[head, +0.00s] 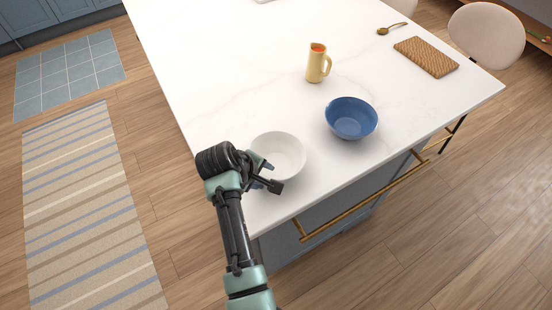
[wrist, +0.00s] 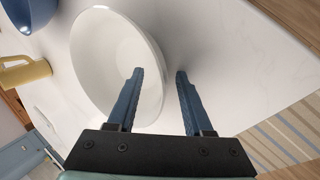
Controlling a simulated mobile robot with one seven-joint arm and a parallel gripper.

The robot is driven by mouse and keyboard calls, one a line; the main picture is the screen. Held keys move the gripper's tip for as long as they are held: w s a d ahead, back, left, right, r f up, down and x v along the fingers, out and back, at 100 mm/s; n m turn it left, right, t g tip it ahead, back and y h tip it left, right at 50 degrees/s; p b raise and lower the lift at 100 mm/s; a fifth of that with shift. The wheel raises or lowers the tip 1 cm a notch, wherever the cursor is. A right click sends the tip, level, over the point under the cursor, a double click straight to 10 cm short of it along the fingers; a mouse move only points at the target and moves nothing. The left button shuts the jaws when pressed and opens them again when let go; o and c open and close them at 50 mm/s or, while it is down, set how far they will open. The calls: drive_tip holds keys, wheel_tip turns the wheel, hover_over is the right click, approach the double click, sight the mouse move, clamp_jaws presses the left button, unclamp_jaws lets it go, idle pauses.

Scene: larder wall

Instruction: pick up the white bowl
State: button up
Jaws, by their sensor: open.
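The white bowl (head: 278,156) stands upright on the white counter near its front left corner. It fills much of the left half of the wrist view (wrist: 100,55). My gripper (head: 268,175) is at the bowl's front left side and hides part of its rim. In the wrist view my gripper (wrist: 159,74) is open, with two blue fingers. The left finger overlaps the bowl's inside in the picture and the right finger is outside the rim, so the near wall lies between them. I cannot tell whether either finger touches it.
A blue bowl (head: 351,118) stands to the right of the white bowl. A yellow jug (head: 318,64) stands behind. A wooden board (head: 426,57) and a spoon (head: 391,29) lie farther back right. The counter (head: 220,60) is clear at the back left. A brass rail (head: 365,200) runs along its front.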

clamp_jaws()
drive_tip(key=shift+w+r, duration=0.1)
idle(1.2)
